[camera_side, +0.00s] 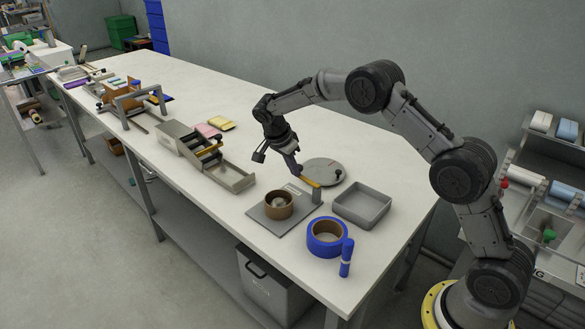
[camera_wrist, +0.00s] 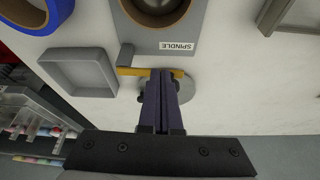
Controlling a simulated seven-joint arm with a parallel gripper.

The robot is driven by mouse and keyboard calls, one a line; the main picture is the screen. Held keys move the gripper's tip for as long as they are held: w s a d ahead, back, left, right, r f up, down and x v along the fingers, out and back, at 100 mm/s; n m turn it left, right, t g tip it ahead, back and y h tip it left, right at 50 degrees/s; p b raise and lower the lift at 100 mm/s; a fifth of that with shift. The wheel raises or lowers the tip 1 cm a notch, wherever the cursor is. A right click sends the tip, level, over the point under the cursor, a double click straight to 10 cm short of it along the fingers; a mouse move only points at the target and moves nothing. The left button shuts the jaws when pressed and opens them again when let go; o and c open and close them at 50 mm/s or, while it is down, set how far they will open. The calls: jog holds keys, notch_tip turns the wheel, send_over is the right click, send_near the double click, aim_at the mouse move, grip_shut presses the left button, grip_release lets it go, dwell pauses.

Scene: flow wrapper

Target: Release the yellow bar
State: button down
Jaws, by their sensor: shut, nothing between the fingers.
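The yellow bar (camera_side: 310,181) sits by a small grey post (camera_side: 317,194) at the corner of the grey spindle plate (camera_side: 256,212). In the wrist view the bar (camera_wrist: 131,71) runs level past my fingertips, with one end at the post (camera_wrist: 126,55). My gripper (camera_side: 297,173) is at the bar's far end in the side view. In the wrist view my gripper (camera_wrist: 163,72) has its dark fingers together with no gap, hiding the bar's middle. I cannot tell whether the fingertips touch the bar.
A brown ring (camera_side: 279,204) stands on the plate. A round grey disc (camera_side: 323,171) lies behind the bar, a grey tray (camera_side: 362,204) to its right.

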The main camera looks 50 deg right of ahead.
jog(key=a, duration=0.4)
jog(key=shift+w+a, duration=0.1)
jog(key=shift+a, duration=0.15)
jog(key=v, duration=0.9)
jog(key=shift+r, duration=0.5)
jog(key=shift+d+r, duration=0.1)
jog(key=shift+d, duration=0.05)
